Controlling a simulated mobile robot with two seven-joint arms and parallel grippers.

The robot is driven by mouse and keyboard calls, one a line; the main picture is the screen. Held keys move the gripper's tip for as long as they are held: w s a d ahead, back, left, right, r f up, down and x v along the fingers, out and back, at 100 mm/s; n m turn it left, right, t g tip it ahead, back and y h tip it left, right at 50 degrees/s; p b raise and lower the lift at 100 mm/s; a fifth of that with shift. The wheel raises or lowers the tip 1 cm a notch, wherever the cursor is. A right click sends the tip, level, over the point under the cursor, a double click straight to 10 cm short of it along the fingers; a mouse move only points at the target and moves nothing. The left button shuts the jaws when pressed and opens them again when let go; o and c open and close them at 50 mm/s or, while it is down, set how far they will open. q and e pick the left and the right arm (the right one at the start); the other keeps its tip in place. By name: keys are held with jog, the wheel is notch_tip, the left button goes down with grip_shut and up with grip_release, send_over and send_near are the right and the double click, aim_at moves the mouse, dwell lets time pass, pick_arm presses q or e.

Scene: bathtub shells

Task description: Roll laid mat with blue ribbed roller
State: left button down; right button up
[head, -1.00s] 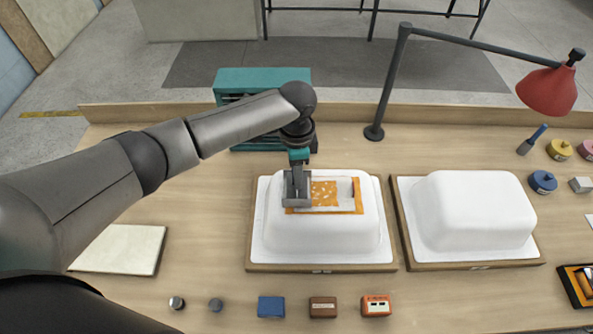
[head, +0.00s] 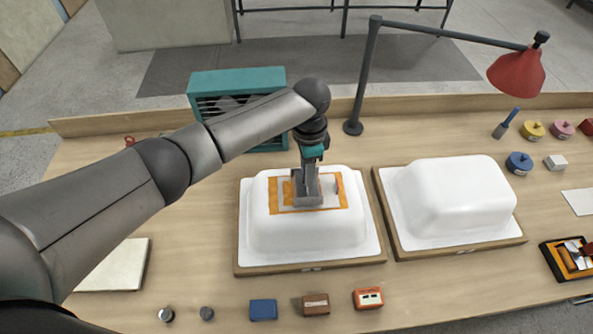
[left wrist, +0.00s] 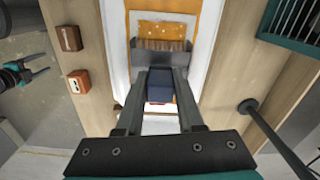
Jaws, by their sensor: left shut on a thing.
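The left white tub shell (head: 262,236) lies upside down on a wooden board. On its top is a pale mat patch framed by orange strips (head: 274,195), with a speckled orange piece (left wrist: 165,30) in it. My left gripper (head: 309,180) points down over the patch. It is shut on a tool with a dark blue part (left wrist: 160,88) between the fingers and a wide grey head (head: 308,201).
A second white shell (head: 455,200) stands on a board to the right. A red lamp (head: 517,73) reaches over the back right. A teal rack (head: 237,82) stands behind. Small boxes (head: 316,304) line the front edge. An orange-edged tray (head: 560,263) lies far right.

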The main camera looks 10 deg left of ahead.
pick_arm(q)
jog(key=shift+w+d+f+b, duration=0.2)
jog(key=shift+d+b, duration=0.1)
jog(key=shift+d, duration=0.55)
jog(key=shift+w+d+f+b, duration=0.15)
jog(key=shift+d+b, duration=0.15)
jog(key=shift+d, duration=0.95)
